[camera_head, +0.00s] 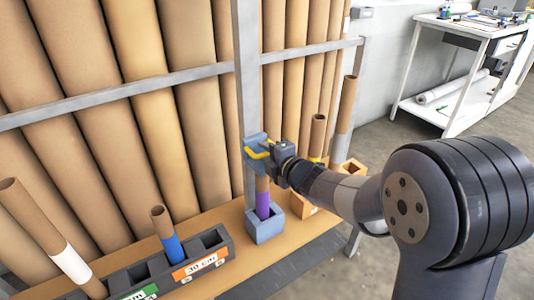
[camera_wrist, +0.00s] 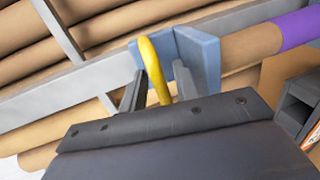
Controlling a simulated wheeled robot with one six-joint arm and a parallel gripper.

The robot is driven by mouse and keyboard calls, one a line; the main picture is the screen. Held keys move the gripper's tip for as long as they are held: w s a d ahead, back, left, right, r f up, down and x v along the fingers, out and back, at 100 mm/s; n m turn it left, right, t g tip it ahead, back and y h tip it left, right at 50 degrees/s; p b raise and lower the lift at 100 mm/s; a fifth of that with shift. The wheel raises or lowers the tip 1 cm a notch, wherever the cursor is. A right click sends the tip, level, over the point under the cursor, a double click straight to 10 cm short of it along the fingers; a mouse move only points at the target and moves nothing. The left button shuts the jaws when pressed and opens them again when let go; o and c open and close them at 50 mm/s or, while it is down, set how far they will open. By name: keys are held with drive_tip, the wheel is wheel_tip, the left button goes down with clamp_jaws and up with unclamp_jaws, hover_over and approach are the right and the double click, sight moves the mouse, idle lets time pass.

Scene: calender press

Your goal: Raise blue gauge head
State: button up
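The blue gauge head (camera_head: 254,143) sits on a grey upright post in front of the rack of brown tubes. It has a yellow handle (camera_wrist: 150,62). A brown tube with a purple band (camera_head: 262,203) stands upright under the head, its lower end in a blue-grey block (camera_head: 264,229). My gripper (camera_head: 270,151) is at the handle, to the right of the post. In the wrist view my gripper (camera_wrist: 159,88) has its two fingers apart, with the handle between them and gaps showing on both sides. The head view partly hides the fingertips.
A dark tray (camera_head: 205,272) with compartments and a "30 cm" label holds a blue-banded tube (camera_head: 171,246). A white-banded tube (camera_head: 68,255) leans at the left. A horizontal grey rail (camera_head: 130,88) crosses the rack. A white workbench (camera_head: 470,38) stands at the back right, beyond open floor.

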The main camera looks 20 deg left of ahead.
clamp_jaws()
drive_tip(key=shift+r, duration=0.1)
idle(0.3)
wheel_tip(320, 180, up, 40)
drive_tip(key=p, duration=3.3)
drive_tip(key=shift+r, duration=0.35)
drive_tip(key=shift+c, duration=0.8)
unclamp_jaws()
drive_tip(key=shift+o, duration=1)
drive_tip(key=shift+d, duration=0.1)
